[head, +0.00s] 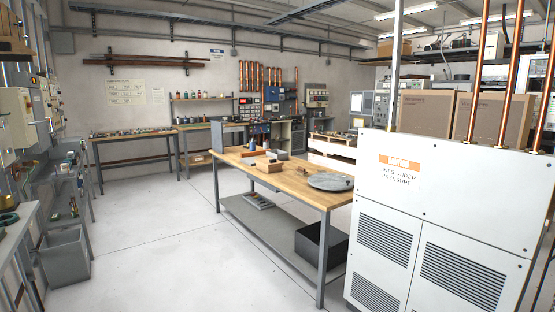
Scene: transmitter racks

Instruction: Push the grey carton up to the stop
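A wooden-topped workbench (290,178) stands in the middle of the room. Near its far end a small grey box-shaped thing (277,154), which looks like the grey carton, lies behind a light brown wooden block (268,166). I cannot tell whether the two touch. I cannot pick out the stop for sure among the small things there. My gripper is not in view.
A flat round grey disc (330,181) lies on the bench's near half. A dark open box (320,243) sits on its lower shelf. A white cabinet (440,215) with copper pipes blocks the right foreground. A grey bin (65,256) stands left. Floor between is clear.

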